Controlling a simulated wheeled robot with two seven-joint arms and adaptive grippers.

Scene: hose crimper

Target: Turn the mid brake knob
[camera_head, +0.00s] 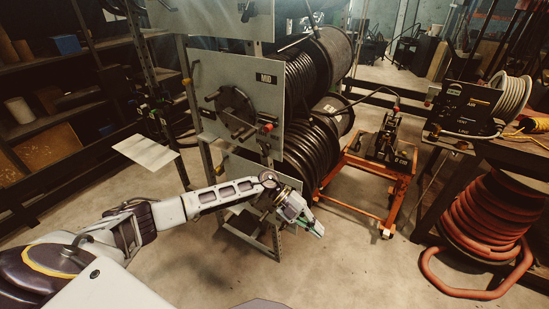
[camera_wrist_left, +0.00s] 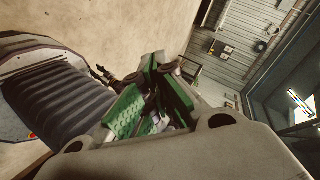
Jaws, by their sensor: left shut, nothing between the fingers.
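The mid panel (camera_head: 225,88) is a grey plate marked "MID" on the hose reel rack, with a dark round hub and handles on it. A small orange-red knob (camera_head: 267,127) sits at the panel's lower right; I take it for the mid brake knob. My left gripper (camera_head: 318,231) is shut and empty, below and to the right of that knob, well apart from it, and points down to the right. Its green finger pads also show in the left wrist view (camera_wrist_left: 150,105). The knob cannot be made out there. My right gripper is out of view.
Black hose reels (camera_head: 308,150) fill the rack behind the panel. An orange cart (camera_head: 365,177) with a crimper stands to the right. A red hose coil (camera_head: 492,225) stands under the bench at far right. A pale plate (camera_head: 146,151) juts out at left. The front floor is open.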

